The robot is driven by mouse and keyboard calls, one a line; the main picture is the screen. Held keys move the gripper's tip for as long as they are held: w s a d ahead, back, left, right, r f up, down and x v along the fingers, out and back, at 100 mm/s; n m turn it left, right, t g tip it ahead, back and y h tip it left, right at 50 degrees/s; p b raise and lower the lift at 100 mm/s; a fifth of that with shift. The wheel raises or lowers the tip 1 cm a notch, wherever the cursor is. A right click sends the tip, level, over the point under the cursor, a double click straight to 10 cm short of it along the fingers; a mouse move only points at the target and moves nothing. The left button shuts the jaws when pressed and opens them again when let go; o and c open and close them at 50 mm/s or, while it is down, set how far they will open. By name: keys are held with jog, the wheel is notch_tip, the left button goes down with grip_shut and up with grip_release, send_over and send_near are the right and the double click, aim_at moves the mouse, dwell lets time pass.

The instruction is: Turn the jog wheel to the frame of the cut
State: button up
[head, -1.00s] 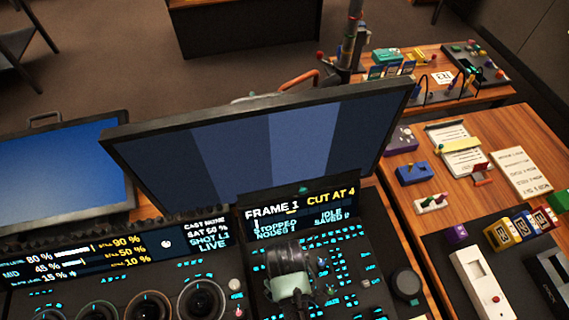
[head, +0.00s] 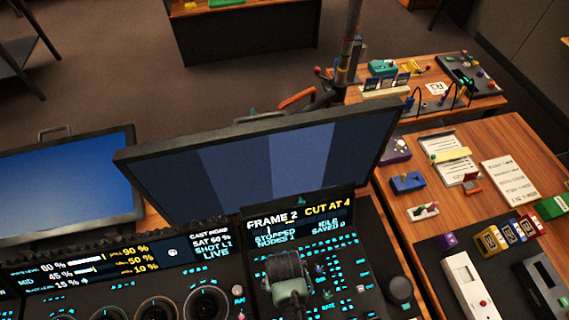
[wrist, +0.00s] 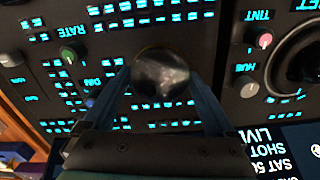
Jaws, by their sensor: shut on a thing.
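The jog wheel (wrist: 160,78) shows in the wrist view as a dark, glossy round knob between my fingertips. My gripper (wrist: 162,88) is shut on it, with one finger on each side. In the head view my gripper (head: 292,303) is over the lit panel keys, and my wrist hides the wheel there. The small display (head: 300,223) above the panel reads FRAME 2 in white and CUT AT 4 in yellow, with STOPPED below.
A large monitor (head: 270,160) stands close behind the panel. Small knobs flank my fingers: a green one (wrist: 72,54) and a pink one (wrist: 265,40). A black dial (head: 400,290) sits at the panel's right. Wooden desks with small devices lie further right.

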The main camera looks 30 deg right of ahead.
jog(key=m+p, duration=0.1)
jog(key=m, duration=0.3)
jog(key=shift+r+m+p, duration=0.15)
jog(key=shift+m+p, duration=0.15)
jog(key=shift+p, duration=0.05)
jog(key=shift+d+m+p, duration=0.1)
jog(key=shift+m+p, duration=0.45)
jog(key=shift+m, duration=1.45)
jog(key=o, duration=1)
jog(key=shift+o, duration=0.2)
notch_tip(320, 180, up, 13)
